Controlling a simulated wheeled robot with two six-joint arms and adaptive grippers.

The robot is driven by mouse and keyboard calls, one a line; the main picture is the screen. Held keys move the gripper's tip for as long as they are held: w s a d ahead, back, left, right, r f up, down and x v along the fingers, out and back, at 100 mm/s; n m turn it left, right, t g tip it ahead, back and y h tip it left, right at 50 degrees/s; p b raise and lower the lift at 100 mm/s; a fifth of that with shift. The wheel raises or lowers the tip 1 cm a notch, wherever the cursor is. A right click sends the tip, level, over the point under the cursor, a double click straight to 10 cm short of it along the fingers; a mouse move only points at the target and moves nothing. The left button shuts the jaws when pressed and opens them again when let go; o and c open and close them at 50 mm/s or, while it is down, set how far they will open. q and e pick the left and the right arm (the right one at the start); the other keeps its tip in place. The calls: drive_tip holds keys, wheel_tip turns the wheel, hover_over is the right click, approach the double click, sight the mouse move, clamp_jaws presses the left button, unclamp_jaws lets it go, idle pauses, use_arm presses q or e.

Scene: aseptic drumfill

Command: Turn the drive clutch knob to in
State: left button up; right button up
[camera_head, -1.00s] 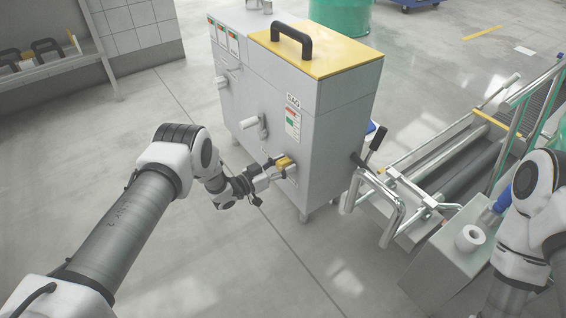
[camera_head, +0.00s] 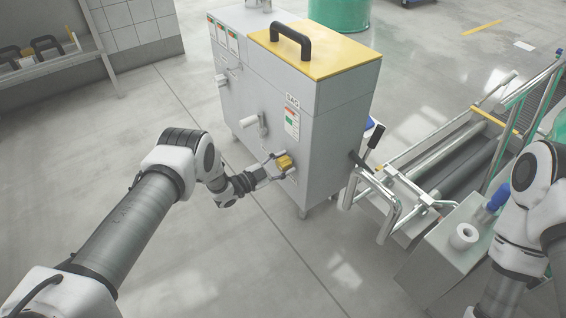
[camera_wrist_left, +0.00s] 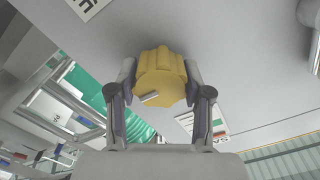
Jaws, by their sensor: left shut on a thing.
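The drive clutch knob is a yellow ribbed knob (camera_head: 285,162) on the lower front face of the grey cabinet (camera_head: 340,130). In the left wrist view the knob (camera_wrist_left: 160,78) fills the space between the fingers, with a pale pointer bar on its face. My left gripper (camera_head: 277,167) is shut on the knob, one finger on each side; it also shows in the left wrist view (camera_wrist_left: 161,95). Labels with dark lettering stand near the knob, but I cannot read which position is "in". My right arm shows at the right edge; its gripper is out of view.
The cabinet has a yellow lid (camera_head: 318,50) with a black handle and white handles on its front. A roller conveyor (camera_head: 470,150) and a metal box with a white roll (camera_head: 463,236) stand at the right. The floor in front is clear.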

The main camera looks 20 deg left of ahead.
idle(0.4)
use_arm(q)
drive_tip(key=o, duration=1.1)
drive_tip(key=shift+o, duration=0.2)
drive_tip(key=v, duration=1.2)
drive_tip(key=shift+f, duration=0.1)
